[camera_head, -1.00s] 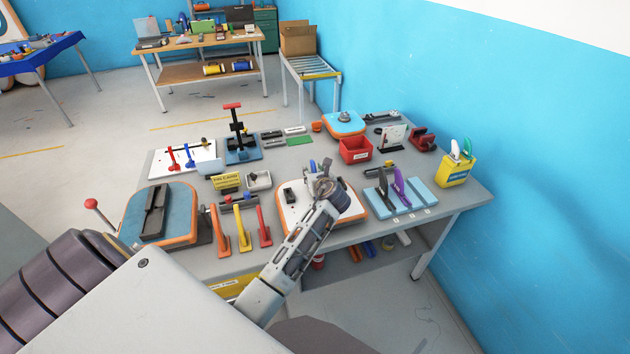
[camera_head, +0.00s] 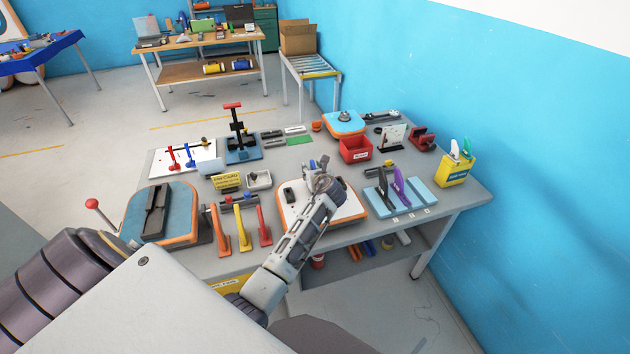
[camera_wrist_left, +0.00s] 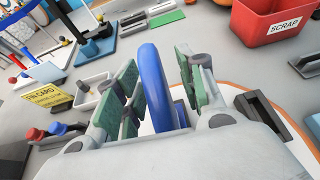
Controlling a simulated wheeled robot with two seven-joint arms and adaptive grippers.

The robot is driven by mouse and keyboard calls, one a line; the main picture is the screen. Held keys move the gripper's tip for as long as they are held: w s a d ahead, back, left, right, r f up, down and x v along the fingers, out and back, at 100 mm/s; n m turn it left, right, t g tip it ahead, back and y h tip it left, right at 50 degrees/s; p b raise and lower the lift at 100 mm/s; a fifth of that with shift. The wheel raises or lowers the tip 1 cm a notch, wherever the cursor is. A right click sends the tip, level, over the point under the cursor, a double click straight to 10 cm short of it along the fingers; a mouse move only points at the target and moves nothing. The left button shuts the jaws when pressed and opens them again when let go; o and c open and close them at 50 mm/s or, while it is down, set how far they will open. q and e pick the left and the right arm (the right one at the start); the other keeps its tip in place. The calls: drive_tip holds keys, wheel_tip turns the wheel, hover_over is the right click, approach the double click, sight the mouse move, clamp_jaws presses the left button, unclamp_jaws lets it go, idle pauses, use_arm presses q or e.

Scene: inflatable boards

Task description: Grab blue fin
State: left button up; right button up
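The blue fin (camera_wrist_left: 158,90) stands upright between the green-padded fingers of my left gripper (camera_wrist_left: 160,92) in the left wrist view. The fingers are spread, one on each side of it, with a light gap on its right side. Whether a pad touches it is not clear. In the head view my left gripper (camera_head: 322,172) is over the white, orange-edged board (camera_head: 345,207). A small blue piece (camera_head: 312,165) shows beside the gripper. The fin's lower end is hidden by the gripper body. My right gripper is not in view.
A yellow card sign (camera_head: 227,181) and grey tray (camera_head: 259,179) stand left of the gripper. Orange, yellow and red fins (camera_head: 243,229) stand nearer. A red scrap bin (camera_head: 355,150) is behind. A light-blue rack (camera_head: 408,204) with dark and purple fins is to the right.

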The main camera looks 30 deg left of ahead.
use_arm(q)
clamp_jaws()
drive_tip(key=shift+r, duration=0.15)
drive_tip(key=shift+r, duration=4.85)
